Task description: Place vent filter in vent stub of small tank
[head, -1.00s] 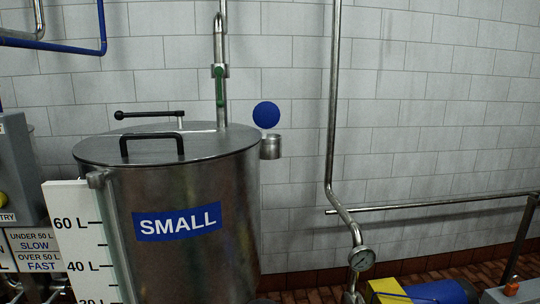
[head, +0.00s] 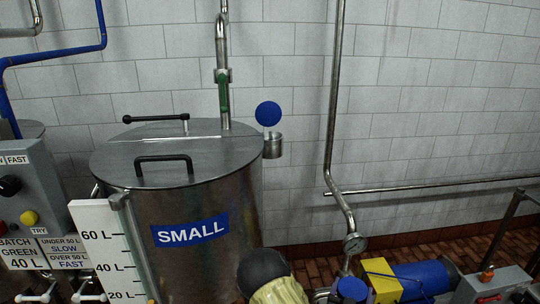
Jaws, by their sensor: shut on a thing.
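The small tank (head: 190,215) is a steel cylinder with a blue SMALL label, left of centre in the head view. A short steel cup-like stub (head: 272,147) sticks out at the right of its rim; it looks like the vent stub. I cannot see inside it. A blue disc (head: 268,113) shows just above the stub. A dark rounded cap (head: 262,269) with a pale yellow body (head: 280,292) shows at the bottom edge, in front of the tank's lower right. It may be the vent filter, but most of it is cut off. My gripper's fingers are not visible.
The tank lid carries black handles (head: 163,159) and a vertical pipe (head: 223,70). A blue motor (head: 420,278) and yellow box (head: 381,280) are low right. A control box (head: 38,190) is at left.

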